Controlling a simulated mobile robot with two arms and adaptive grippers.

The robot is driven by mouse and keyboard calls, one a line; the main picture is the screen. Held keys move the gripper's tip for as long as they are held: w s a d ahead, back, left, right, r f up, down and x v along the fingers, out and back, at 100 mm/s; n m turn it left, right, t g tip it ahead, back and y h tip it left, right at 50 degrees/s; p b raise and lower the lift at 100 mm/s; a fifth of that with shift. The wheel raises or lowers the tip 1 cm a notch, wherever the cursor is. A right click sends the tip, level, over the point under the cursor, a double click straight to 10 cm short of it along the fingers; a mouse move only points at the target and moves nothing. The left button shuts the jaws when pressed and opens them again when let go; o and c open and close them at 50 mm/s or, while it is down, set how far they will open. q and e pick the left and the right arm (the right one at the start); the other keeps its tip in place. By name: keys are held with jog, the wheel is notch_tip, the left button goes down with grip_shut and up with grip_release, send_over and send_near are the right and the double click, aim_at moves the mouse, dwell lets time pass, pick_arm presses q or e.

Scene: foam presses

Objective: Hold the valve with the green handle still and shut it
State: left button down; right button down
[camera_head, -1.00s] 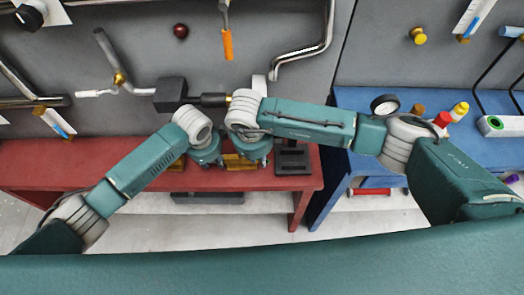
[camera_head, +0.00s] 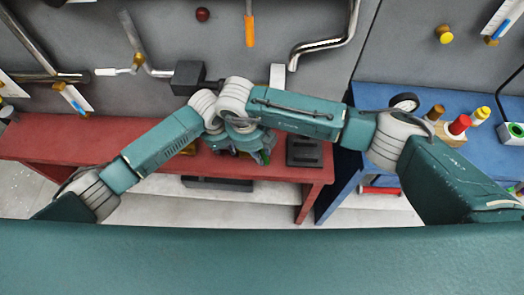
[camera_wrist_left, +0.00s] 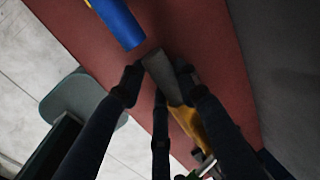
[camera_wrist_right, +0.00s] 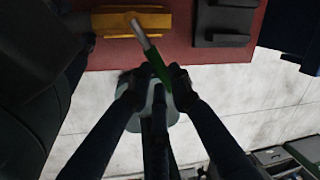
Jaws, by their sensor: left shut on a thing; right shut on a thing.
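The green handle (camera_wrist_right: 158,66) shows in the right wrist view, at the end of a thin metal stem (camera_wrist_right: 139,33) that reaches up to a yellow valve body (camera_wrist_right: 110,22). My right gripper (camera_wrist_right: 154,82) is shut on the green handle. In the left wrist view my left gripper (camera_wrist_left: 158,78) is shut on a grey metal piece (camera_wrist_left: 158,68), which runs to a yellow part (camera_wrist_left: 188,122) partly behind a finger. In the head view both wrists meet over the red bench, and they hide most of the valve.
A blue cylinder (camera_wrist_left: 120,22) lies close to the left fingers. A black block (camera_head: 304,151) stands on the red bench (camera_head: 60,137), right of the grippers. Pipes and an orange-handled tool (camera_head: 249,30) are on the grey wall. A blue bench (camera_head: 375,97) with coloured bottles is to the right.

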dwell(0.3)
jog(key=c, duration=1.6)
grip_release()
jog(key=shift+o, duration=0.2)
notch_tip(320, 180, up, 12)
jog(key=s+a, duration=0.1)
jog(key=a, duration=0.1)
jog(key=shift+a+f, duration=0.1)
